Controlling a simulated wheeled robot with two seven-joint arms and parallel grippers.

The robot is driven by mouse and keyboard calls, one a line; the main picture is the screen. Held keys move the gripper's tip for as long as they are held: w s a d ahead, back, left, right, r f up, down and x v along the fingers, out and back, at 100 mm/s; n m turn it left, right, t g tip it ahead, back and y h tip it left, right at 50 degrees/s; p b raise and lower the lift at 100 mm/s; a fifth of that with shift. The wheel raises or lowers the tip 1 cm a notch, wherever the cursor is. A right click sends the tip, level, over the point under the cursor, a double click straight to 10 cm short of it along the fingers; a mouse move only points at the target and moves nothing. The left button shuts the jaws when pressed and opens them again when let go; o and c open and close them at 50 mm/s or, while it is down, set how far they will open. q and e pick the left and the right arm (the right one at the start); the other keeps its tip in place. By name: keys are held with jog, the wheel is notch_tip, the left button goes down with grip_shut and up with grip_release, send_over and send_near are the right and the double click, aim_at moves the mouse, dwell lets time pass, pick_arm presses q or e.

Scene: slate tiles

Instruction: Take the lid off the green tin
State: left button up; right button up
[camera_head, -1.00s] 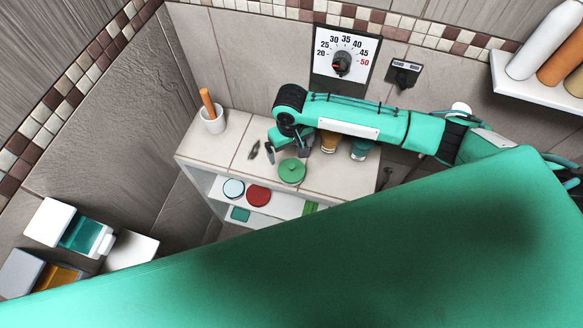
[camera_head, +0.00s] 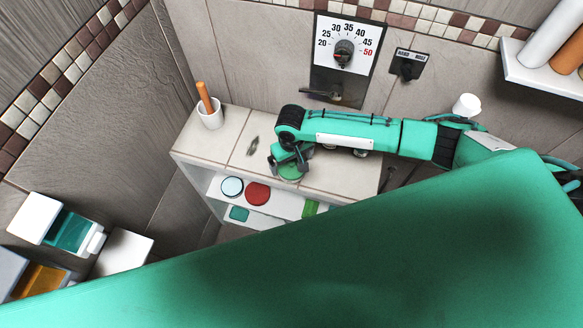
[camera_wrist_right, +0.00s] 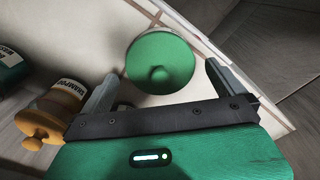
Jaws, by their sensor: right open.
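The green tin with its round knobbed lid (camera_wrist_right: 160,58) shows from above in the right wrist view. In the head view the tin (camera_head: 290,174) stands near the front edge of the tiled ledge, partly hidden by my gripper. The lid is on it. My right gripper (camera_head: 284,160) is open and empty, over the tin. In the right wrist view its fingers (camera_wrist_right: 160,74) lie to either side of the lid, apart from it, with the knob between them; I cannot tell the exact height. My left gripper is not in view.
An amber shampoo jar (camera_wrist_right: 62,106) and a teal jar (camera_wrist_right: 10,68) stand close beside my right gripper. A white cup (camera_head: 210,117) stands at the ledge's left end. A pale-blue round tin (camera_head: 232,187) and a red one (camera_head: 257,194) sit on the shelf below.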

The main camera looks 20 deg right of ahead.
jog(key=shift+f, duration=0.2)
jog(key=shift+c, duration=0.2)
jog(key=c, duration=0.9)
jog(key=shift+r, duration=0.1)
